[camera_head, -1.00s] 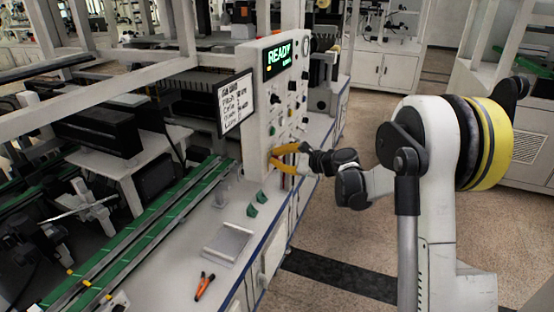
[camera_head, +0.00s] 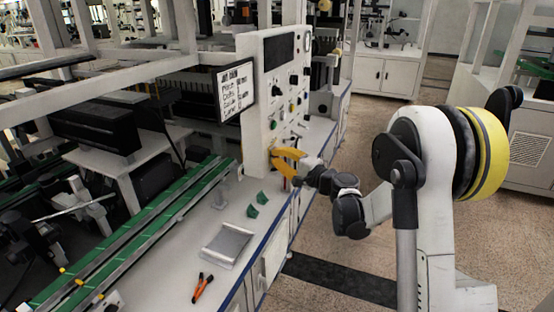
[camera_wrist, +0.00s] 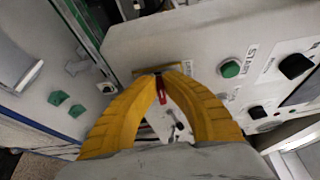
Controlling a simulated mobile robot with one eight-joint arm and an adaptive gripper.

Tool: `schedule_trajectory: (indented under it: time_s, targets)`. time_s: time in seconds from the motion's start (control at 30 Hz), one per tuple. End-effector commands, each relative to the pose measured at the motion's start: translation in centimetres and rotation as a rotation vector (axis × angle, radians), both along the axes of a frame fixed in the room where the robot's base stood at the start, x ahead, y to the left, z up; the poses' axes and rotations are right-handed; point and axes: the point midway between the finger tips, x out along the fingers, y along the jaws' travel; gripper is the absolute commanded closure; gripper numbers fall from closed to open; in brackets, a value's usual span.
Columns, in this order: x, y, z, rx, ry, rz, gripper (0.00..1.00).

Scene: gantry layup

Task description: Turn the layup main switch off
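The main switch (camera_wrist: 161,92) shows in the wrist view as a small red handle in front of a yellowish plate on the light panel. My gripper (camera_wrist: 161,73) has two yellow curved fingers whose tips come together around the top of this handle, and they look shut on it. In the head view my gripper (camera_head: 274,158) is at the lower part of the upright control panel (camera_head: 257,125) and hides the switch. The display (camera_head: 279,51) at the top of the panel is dark.
A green START button (camera_wrist: 230,69) and black knobs (camera_wrist: 295,66) sit right of the fingers in the wrist view. A text screen (camera_head: 236,91) stands left of the panel. Green blocks (camera_head: 257,204), a grey tray (camera_head: 228,245) and orange-handled pliers (camera_head: 202,287) lie on the bench.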

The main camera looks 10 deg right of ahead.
Motion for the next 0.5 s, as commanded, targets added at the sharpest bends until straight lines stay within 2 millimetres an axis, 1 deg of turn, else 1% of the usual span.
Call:
schedule_trajectory:
  time_s: [0.2, 0.5]
  targets:
    - [0.01, 0.08, -0.17, -0.027, -0.036, 0.002, 1.0]
    - [0.01, 0.08, -0.11, -0.031, -0.043, 0.002, 1.0]
